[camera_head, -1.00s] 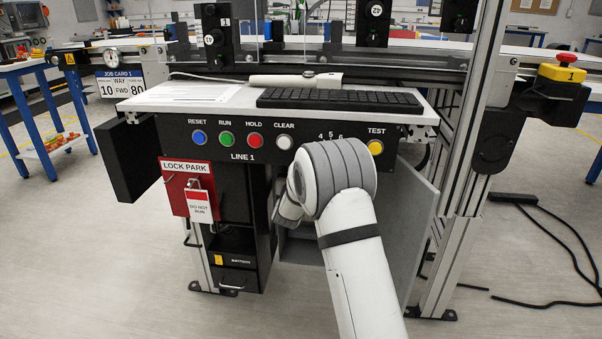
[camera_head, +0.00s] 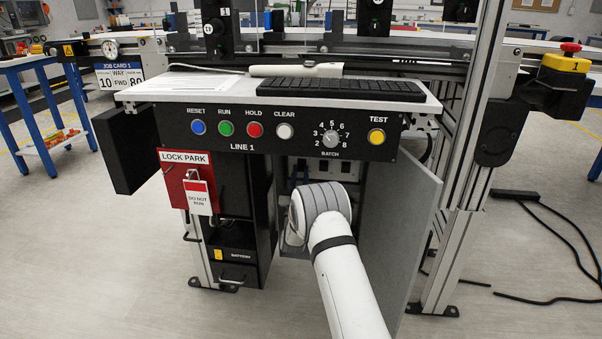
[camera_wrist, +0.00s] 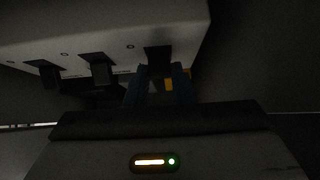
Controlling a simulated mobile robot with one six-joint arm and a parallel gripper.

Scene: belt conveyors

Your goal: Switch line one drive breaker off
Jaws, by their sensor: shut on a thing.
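In the wrist view, a pale breaker box (camera_wrist: 110,30) in dim light carries a row of black levers. The left lever (camera_wrist: 42,72) and middle lever (camera_wrist: 100,70) stand free. My gripper (camera_wrist: 158,78) is at the right lever (camera_wrist: 158,57), its two blue fingers one on each side, shut on it. Labels on the box are too dark to read, so I cannot tell which lever is line one drive. In the head view my arm reaches into the open cabinet under the LINE 1 panel (camera_head: 185,140); my gripper is hidden there.
The grey cabinet door (camera_head: 395,230) stands open right of my arm. A red LOCK PARK board (camera_head: 176,178) with a DO NOT RUN tag (camera_head: 199,197) hangs at left. A black battery unit (camera_head: 240,235) stands below. Cables lie on the floor at right.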

